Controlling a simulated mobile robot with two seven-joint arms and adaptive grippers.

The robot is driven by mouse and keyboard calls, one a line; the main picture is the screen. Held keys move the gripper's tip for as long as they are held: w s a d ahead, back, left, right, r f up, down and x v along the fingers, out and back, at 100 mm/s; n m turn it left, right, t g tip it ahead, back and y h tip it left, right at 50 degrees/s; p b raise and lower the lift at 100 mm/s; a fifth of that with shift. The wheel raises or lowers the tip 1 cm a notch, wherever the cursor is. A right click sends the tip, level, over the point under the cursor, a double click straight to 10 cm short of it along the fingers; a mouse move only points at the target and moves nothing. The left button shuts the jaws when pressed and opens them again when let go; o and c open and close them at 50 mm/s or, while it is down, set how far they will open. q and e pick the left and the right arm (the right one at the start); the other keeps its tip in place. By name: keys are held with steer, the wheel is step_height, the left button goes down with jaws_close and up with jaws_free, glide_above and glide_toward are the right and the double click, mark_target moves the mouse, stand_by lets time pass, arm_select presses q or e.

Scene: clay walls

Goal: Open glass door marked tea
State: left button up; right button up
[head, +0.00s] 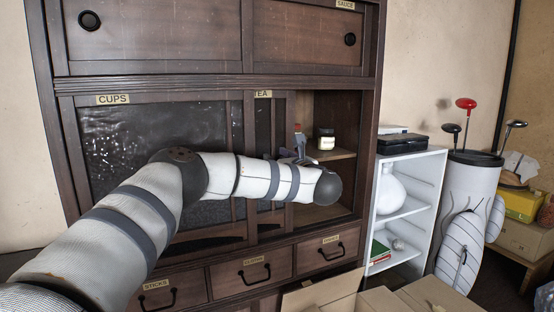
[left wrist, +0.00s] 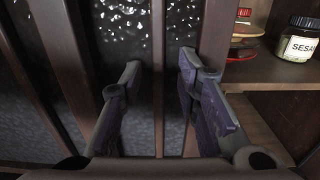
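The glass door marked tea (head: 263,135) is in the middle of the dark wooden cabinet in the head view. Its label is partly covered, and its left part is behind the cups door's frame. Right of it the cabinet is open and shows a shelf. In the left wrist view the tea door's wooden edge stile (left wrist: 213,45) stands beside the right finger. My left gripper (left wrist: 158,72) has its two fingers apart, pointing at the door front with nothing clearly between them. In the head view my left gripper (head: 297,145) is mostly hidden behind my arm. My right gripper is out of view.
The cups door (head: 150,140) is on the left. A sesame jar (head: 326,139) stands on the open shelf (head: 335,154). Labelled drawers (head: 240,274) lie below. A white shelf unit (head: 412,208) and cardboard boxes (head: 385,300) are at the right and front.

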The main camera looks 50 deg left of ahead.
arm_select(q)
steer(key=v, duration=1.2)
